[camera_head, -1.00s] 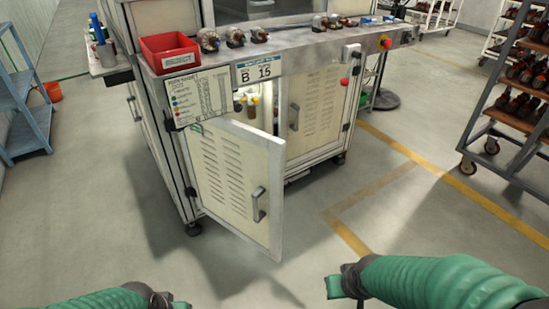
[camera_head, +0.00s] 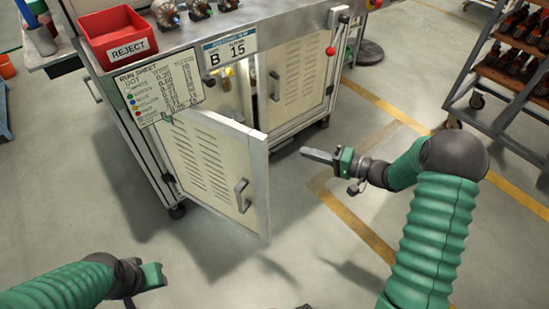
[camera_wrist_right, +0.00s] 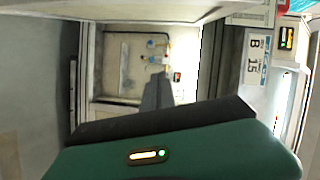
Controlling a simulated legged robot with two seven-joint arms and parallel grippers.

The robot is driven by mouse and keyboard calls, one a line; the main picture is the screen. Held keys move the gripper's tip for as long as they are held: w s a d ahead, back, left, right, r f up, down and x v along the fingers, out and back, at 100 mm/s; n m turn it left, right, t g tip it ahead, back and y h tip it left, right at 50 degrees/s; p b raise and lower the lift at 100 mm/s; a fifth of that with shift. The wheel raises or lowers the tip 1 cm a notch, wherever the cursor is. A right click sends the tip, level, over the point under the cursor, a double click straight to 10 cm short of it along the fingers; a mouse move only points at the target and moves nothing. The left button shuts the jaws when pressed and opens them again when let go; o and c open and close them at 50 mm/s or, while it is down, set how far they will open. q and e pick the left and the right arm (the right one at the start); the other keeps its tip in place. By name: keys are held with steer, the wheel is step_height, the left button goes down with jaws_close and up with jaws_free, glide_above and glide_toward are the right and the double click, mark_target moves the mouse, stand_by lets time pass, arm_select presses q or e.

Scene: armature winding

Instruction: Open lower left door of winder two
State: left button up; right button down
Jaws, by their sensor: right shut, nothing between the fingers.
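The lower left door (camera_head: 208,165) of the winder is cream with louvre slots and stands partly open, swung out toward me. Its grey handle (camera_head: 241,196) is on its outer face near the free edge. My right gripper (camera_head: 307,154) is shut and empty, to the right of the door's free edge and apart from it, its fingers pointing left. In the right wrist view the gripper fingers (camera_wrist_right: 158,92) point at the lit cabinet interior (camera_wrist_right: 135,62) behind the door. My left gripper (camera_head: 158,275) is low at the left; its fingers cannot be made out.
The closed right door (camera_head: 298,85) is beside the opening. A red REJECT bin (camera_head: 118,37) and several parts sit on the winder's top ledge. A rack with shelves (camera_head: 505,70) stands at the right. The floor (camera_head: 300,220) before the door is clear.

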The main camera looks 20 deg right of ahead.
steer(key=s+g+y, duration=0.1)
steer(key=s+y, duration=0.2)
steer(key=s, duration=0.2)
steer(key=w+a+b, duration=0.3)
steer(key=a+b, duration=0.2)
steer(key=a, duration=0.5)
steer(key=shift+w+a+r+m+b, duration=0.15)
steer(key=shift+a+r+m+b, duration=0.2)
steer(key=shift+a+m, duration=0.05)
